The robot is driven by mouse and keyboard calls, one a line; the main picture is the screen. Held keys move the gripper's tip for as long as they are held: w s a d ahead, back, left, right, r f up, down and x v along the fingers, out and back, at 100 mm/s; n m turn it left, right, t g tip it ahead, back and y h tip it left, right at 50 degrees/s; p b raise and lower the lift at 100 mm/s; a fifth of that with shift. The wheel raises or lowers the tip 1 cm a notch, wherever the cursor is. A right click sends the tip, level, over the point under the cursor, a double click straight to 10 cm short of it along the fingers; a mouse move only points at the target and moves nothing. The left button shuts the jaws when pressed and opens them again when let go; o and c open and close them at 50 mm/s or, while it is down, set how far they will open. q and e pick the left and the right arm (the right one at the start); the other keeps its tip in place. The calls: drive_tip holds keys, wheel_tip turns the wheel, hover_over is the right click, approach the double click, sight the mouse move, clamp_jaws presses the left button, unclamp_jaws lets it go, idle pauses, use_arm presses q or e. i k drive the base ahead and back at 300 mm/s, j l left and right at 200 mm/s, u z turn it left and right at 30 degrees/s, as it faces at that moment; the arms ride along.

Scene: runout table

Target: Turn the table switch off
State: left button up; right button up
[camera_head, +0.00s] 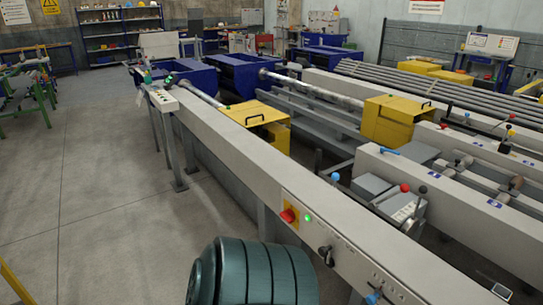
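A red switch (288,215) on a yellow plate is mounted on the side of the long light-grey runout table (235,155). A small green light (308,217) beside it on the right looks lit. The switch handle's exact angle is too small to tell. A black knob or lever (326,254) sits lower right on the same side face. Neither of my grippers is in view.
A dark green ribbed drum-like body (255,272) stands in front, just below the switch. A control box with buttons (162,100) sits at the table's far end. Yellow housings (262,125) stand behind the table. Open concrete floor (90,200) lies to the left.

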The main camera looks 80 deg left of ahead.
sight(288, 216)
drive_tip(key=u, duration=2.1)
